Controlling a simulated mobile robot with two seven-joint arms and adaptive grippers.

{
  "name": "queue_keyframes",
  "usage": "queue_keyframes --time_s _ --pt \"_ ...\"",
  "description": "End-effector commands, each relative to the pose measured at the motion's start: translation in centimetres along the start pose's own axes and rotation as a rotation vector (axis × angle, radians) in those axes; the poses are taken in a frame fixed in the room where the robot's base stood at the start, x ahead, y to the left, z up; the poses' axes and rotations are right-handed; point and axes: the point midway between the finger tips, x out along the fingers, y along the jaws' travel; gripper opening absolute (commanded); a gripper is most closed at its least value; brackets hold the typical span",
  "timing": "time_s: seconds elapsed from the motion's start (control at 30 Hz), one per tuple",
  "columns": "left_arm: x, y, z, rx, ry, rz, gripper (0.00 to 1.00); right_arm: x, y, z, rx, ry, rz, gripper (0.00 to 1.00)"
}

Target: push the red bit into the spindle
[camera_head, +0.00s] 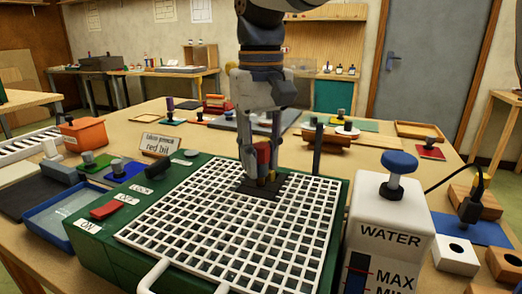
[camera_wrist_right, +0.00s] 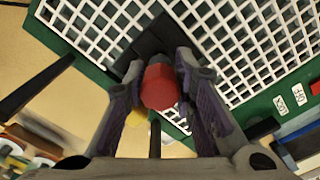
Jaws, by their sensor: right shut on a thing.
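The red bit (camera_head: 263,153) is between the fingers of my right gripper (camera_head: 258,178), which points down over the grinder's white grid. The bit's red top also shows in the right wrist view (camera_wrist_right: 160,88), with the fingers (camera_wrist_right: 158,95) on both sides. A black plate (camera_head: 243,186) lies in the grid beneath the gripper and shows in the wrist view (camera_wrist_right: 150,42). The spindle is hidden behind the bit and fingers, so I cannot tell how deep the bit sits. My left gripper is not in view.
The green grinder (camera_head: 90,238) has a red switch (camera_head: 104,210). A white WATER tank (camera_head: 388,215) with a blue knob (camera_head: 399,162) stands at its right. A dark post (camera_head: 318,148) rises behind the grid. A sign (camera_head: 160,144) reads "red bit". The front grid is clear.

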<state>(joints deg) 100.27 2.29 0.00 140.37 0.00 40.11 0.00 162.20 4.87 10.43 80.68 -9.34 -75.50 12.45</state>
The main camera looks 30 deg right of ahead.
Motion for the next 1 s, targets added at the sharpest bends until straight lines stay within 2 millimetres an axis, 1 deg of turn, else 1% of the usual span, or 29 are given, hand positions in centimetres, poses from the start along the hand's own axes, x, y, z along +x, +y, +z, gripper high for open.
queue_keyframes --time_s 0.57,0.73,1.0 --pt "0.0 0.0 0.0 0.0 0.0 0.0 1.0 1.3 0.0 0.0 0.0 0.001 0.0 0.0" --pt "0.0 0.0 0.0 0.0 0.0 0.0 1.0 0.9 0.0 0.0 0.0 0.001 0.0 0.0" --pt "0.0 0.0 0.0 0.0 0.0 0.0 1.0 -0.6 0.0 0.0 0.0 0.002 0.0 0.0"
